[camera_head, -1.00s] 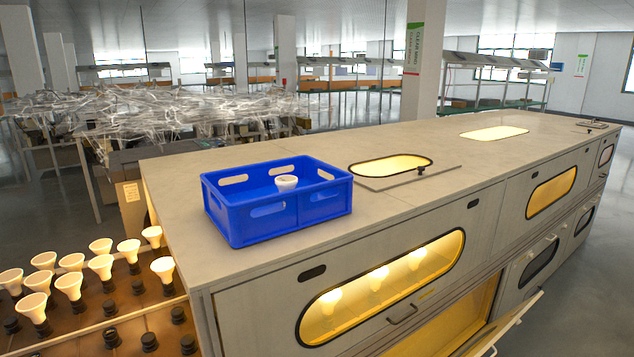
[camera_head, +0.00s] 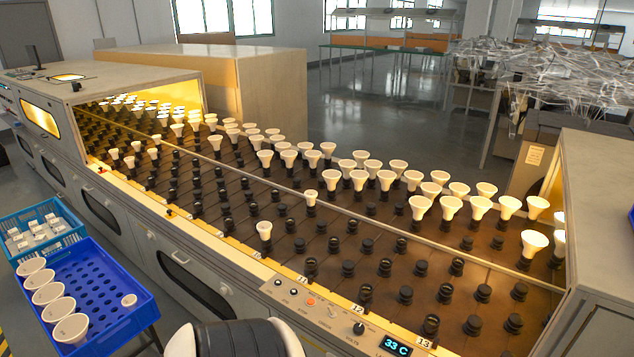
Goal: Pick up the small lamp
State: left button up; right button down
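Small white lamps stand upright in black sockets on the brown rack: one (camera_head: 264,230) near the front edge, another (camera_head: 311,197) a little further back. More small lamps show at the left of the rack, among them one (camera_head: 129,162) near the oven opening. A small white lamp (camera_head: 129,300) also sits in the blue perforated tray (camera_head: 150,318) at the lower left. Neither of my grippers is in view, so I cannot see what they hold. A rounded white and black part shows at the bottom edge.
Larger white lamps (camera_head: 535,242) fill the rack's back rows; many front sockets (camera_head: 405,294) are empty. Several large lamps (camera_head: 70,328) line the tray's left side. A blue crate (camera_head: 42,228) holds small white items. A control panel (camera_head: 330,309) runs along the front.

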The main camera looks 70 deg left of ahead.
aim_at(129, 301)
jog(key=u, duration=3.55)
